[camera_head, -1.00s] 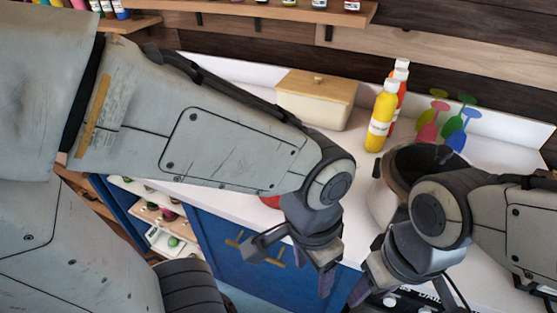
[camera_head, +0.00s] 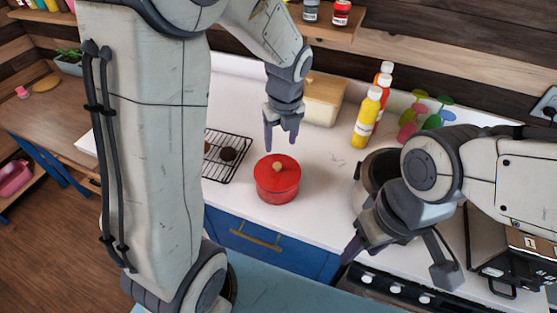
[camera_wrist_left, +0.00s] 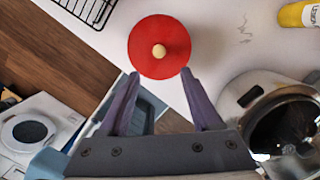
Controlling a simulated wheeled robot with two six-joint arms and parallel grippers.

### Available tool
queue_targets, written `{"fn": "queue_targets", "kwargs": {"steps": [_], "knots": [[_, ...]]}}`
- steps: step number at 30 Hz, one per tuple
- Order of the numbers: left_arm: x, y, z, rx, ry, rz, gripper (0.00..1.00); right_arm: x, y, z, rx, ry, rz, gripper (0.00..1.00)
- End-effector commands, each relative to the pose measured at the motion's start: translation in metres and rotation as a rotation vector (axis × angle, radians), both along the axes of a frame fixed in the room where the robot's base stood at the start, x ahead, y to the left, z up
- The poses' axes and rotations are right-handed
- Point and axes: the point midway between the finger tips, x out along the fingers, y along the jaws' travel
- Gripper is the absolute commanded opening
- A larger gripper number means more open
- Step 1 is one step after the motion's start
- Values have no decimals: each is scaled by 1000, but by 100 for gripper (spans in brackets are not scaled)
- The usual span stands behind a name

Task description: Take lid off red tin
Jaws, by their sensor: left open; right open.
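The red tin (camera_head: 278,188) stands upright on the white counter, with its red lid (camera_head: 276,171) on top. The lid has a pale round knob (camera_head: 278,167). In the left wrist view the lid (camera_wrist_left: 172,35) shows from above, just beyond my fingertips. My left gripper (camera_head: 281,144) is open and empty, pointing down above and slightly behind the tin, apart from it. It also shows in the left wrist view (camera_wrist_left: 164,82). My right gripper (camera_head: 400,255) is open and empty over the counter's front edge, right of the tin.
A wire rack (camera_head: 228,157) with dark round items lies left of the tin. A cream box (camera_head: 323,98) and yellow bottle (camera_head: 367,118) stand behind. A large pot (camera_head: 377,172) stands to the right, partly hidden by my right arm. Counter right of the tin is clear.

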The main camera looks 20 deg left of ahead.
Motion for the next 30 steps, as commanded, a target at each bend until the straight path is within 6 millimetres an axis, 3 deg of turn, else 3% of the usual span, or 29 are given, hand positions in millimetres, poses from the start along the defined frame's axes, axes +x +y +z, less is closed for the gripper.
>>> {"fn": "queue_targets", "kwargs": {"steps": [9, 17, 24, 30], "knots": [[6, 9, -41, 9, 9, -38, 65, 0, 0, 7, 0, 0, 1, 50], [8, 10, -61, 8, 8, -36, 65, 0, 0, 12, 0, 0, 2, 50], [11, 13, -96, 8, 6, -35, 65, 0, 0, 17, 0, 0, 3, 50], [13, 14, -103, 8, 3, -35, 65, 0, 0, 17, 0, 0, 3, 50]]}}
